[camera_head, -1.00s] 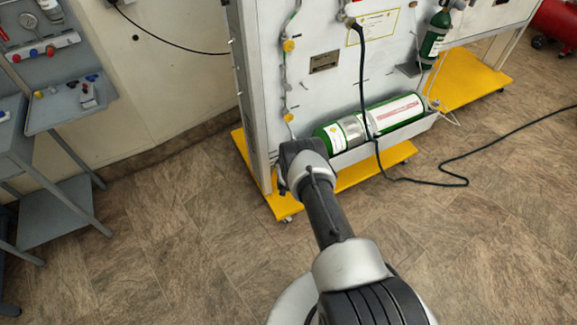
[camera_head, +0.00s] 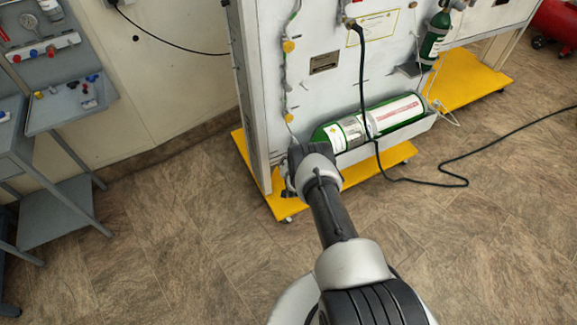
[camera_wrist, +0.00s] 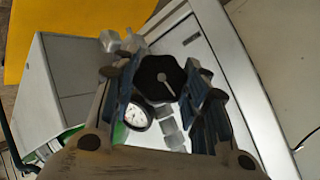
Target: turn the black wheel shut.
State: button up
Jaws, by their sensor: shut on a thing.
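The black wheel (camera_wrist: 158,74) shows in the wrist view as a dark, lobed knob with a pale pointer mark on its face. My gripper (camera_wrist: 162,84) has its blue-padded fingers on either side of the wheel and is shut on it. In the head view the wheel and fingertips are hidden behind my own wrist, at the left end of the green cylinder (camera_head: 350,133). A round white gauge (camera_wrist: 137,117) sits just below and left of the wheel in the wrist view.
The cylinder lies in a white tray on the upright panel (camera_head: 330,85), which stands on a yellow base (camera_head: 375,172). A black hose (camera_head: 362,80) hangs in front of the cylinder and trails over the floor. A grey bench stands at the left. The floor between is clear.

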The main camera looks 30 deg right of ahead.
jog(key=shift+m+t+y, duration=0.6)
jog(key=shift+t, duration=0.3)
jog(key=o, duration=1.1)
jog(key=shift+s, duration=0.1)
jog(key=v, duration=1.2)
